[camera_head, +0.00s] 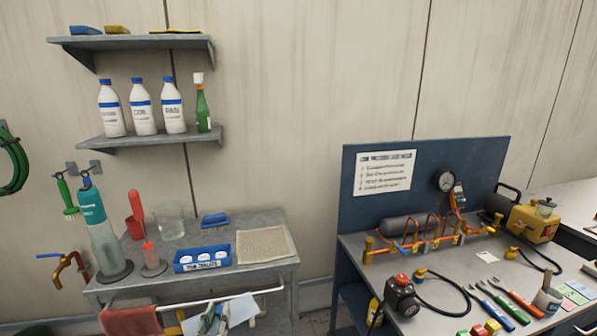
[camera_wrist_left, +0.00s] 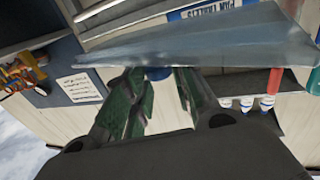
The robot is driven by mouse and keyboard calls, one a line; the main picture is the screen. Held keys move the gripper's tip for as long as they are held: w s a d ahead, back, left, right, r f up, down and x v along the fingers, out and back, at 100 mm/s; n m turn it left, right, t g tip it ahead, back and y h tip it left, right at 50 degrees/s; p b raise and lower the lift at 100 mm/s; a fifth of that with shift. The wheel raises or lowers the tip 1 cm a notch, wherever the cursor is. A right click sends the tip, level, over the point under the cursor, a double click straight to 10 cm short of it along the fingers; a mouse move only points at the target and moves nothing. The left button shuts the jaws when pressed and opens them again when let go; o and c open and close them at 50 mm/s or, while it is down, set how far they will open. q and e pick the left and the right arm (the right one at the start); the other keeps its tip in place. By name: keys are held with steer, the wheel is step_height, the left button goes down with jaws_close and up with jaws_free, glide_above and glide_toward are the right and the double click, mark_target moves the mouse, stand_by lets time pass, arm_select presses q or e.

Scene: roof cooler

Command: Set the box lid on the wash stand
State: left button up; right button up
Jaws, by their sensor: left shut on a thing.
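The box lid (camera_wrist_left: 215,45), a pale grey-blue translucent sheet, spans the upper part of the left wrist view. My left gripper (camera_wrist_left: 158,78) is shut on it by a blue part between its green fingers. The wash stand (camera_head: 268,269) is the grey metal table at the left of the head view. At the bottom edge of the head view, pale and greenish shapes show by the stand's white rail; I cannot tell whether they are the lid and gripper. My right gripper is not in view.
Shelves with bottles hang above. A workbench (camera_head: 350,250) stands to the right.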

arm_select(q)
steer(key=shift+s+f, duration=0.1)
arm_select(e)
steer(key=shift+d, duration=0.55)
arm_select(q)
steer(key=shift+s+f, duration=0.35)
steer(key=shift+f, duration=0.2)
steer(key=s+f, duration=0.4)
steer(key=shift+f, duration=0.4)
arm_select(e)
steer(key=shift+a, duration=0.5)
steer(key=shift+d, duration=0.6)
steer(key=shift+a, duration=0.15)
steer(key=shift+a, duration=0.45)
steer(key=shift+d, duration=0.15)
